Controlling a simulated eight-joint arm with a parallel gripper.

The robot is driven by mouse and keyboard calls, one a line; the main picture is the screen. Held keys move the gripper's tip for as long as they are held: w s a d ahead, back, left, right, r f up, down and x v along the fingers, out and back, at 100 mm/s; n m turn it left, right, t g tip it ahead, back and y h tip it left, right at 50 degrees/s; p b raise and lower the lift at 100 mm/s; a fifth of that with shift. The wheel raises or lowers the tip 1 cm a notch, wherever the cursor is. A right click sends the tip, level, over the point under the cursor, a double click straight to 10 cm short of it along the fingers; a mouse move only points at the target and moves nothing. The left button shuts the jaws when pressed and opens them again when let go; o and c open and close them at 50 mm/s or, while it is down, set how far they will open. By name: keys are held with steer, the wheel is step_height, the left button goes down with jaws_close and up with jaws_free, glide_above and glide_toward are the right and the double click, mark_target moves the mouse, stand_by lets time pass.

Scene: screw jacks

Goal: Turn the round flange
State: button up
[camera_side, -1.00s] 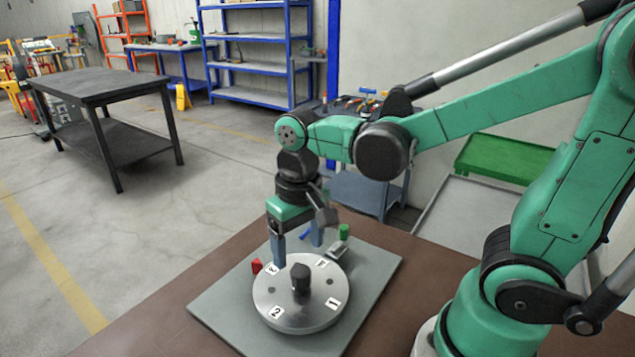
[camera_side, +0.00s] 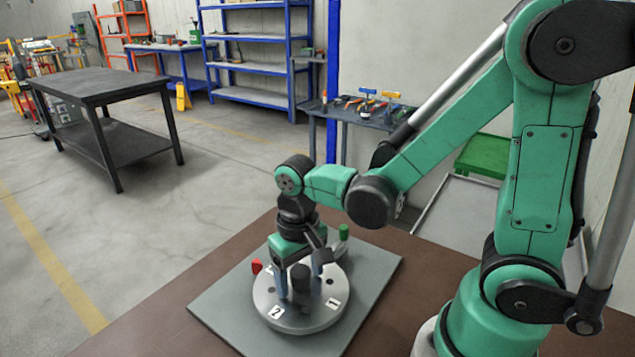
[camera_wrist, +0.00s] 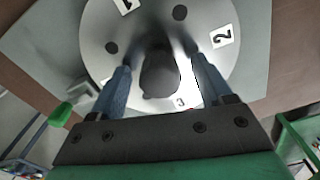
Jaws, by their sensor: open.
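The round flange (camera_side: 262,303) is a flat silver disc with dark holes and white number labels, lying on a grey plate. A dark knob (camera_side: 299,279) stands upright at its centre. My gripper (camera_side: 300,290) is low over the flange, pointing down, its two blue-grey fingers on either side of the knob. In the wrist view the knob (camera_wrist: 160,75) lies between the open fingers (camera_wrist: 158,62), with a visible gap on each side. Labels 1, 2 and part of a 3 show there. Whether the fingertips touch the disc cannot be told.
The grey plate (camera_side: 230,310) lies on a brown tabletop (camera_side: 150,325). A red piece (camera_side: 257,266) stands by the flange's left edge and a green-topped part (camera_side: 344,231) behind it. A dark workbench (camera_side: 105,90) and blue shelves (camera_side: 250,60) are far off.

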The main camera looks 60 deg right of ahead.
jaws_close()
stand_by(1.3)
